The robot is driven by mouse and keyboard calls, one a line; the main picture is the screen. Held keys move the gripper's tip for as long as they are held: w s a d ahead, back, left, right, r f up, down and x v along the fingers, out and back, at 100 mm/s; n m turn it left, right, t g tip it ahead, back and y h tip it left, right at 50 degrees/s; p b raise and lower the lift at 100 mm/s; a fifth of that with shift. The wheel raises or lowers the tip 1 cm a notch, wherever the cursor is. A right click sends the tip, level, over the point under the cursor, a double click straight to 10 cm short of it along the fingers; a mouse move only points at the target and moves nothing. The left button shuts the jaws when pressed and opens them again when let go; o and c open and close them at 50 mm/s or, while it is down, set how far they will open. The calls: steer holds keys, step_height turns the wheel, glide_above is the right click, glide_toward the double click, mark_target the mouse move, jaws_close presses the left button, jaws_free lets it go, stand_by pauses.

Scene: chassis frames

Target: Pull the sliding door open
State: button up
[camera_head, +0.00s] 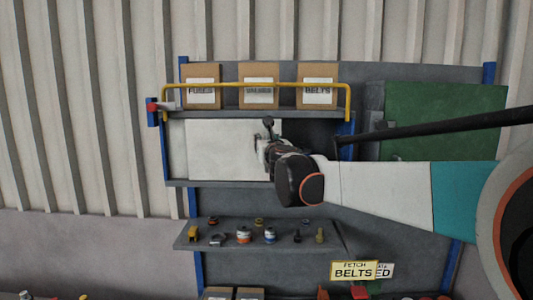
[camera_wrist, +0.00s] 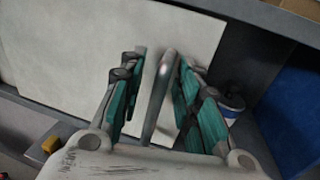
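The sliding door is a plain white panel (camera_head: 218,150) in the middle bay of the shelf unit. It covers the left and middle of the bay, and a dark gap shows at its right. In the wrist view the door (camera_wrist: 60,50) carries an upright grey bar handle (camera_wrist: 161,95) near its right edge. My gripper (camera_wrist: 160,85) is open, with one teal-padded finger on each side of the handle. The left finger stands clear of the handle; whether the right finger touches it I cannot tell. In the head view my gripper (camera_head: 265,145) is in front of the door and hides the handle.
Boxes (camera_head: 258,86) stand on the shelf above behind a yellow rail (camera_head: 250,85). A green cabinet (camera_head: 440,115) is at the right. Small parts lie on the lower shelf (camera_head: 340,241). A small container (camera_wrist: 232,105) shows beyond the door's right edge.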

step_height(320, 180, up, 6)
steer(key=shift+r, duration=0.25)
